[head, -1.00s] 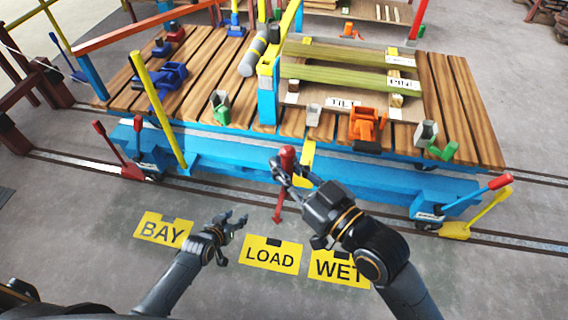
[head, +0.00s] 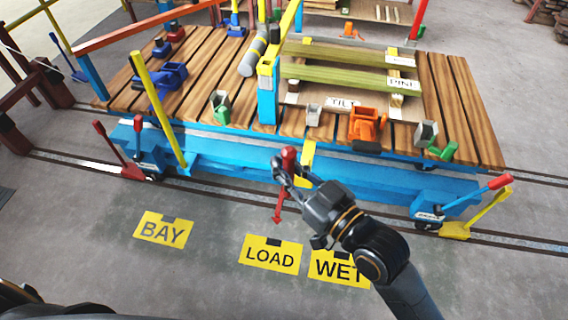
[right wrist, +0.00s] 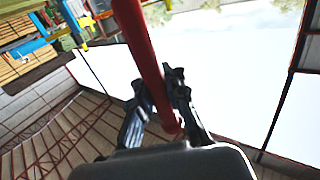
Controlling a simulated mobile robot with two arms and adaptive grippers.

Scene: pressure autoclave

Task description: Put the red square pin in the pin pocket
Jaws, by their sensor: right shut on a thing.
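The red pin (head: 288,157) stands roughly upright, slightly tilted, in front of the cart's near blue side in the head view. Its lower end (head: 278,215) shows below my right gripper (head: 287,176), which is shut on it. In the right wrist view the red pin (right wrist: 143,45) runs down between the fingers of my right gripper (right wrist: 163,105). A yellow bracket (head: 307,163) on the cart's blue side is just right of the pin; I cannot tell whether it is the pin pocket. My left gripper is out of view.
The blue-sided cart has a plank deck (head: 455,95) carrying clamps, blocks and timber. A yellow lever (head: 157,110) and red-handled levers (head: 490,188) rise along its near side. Floor plates BAY (head: 163,231), LOAD (head: 270,255) and WET (head: 338,269) lie on open grey floor.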

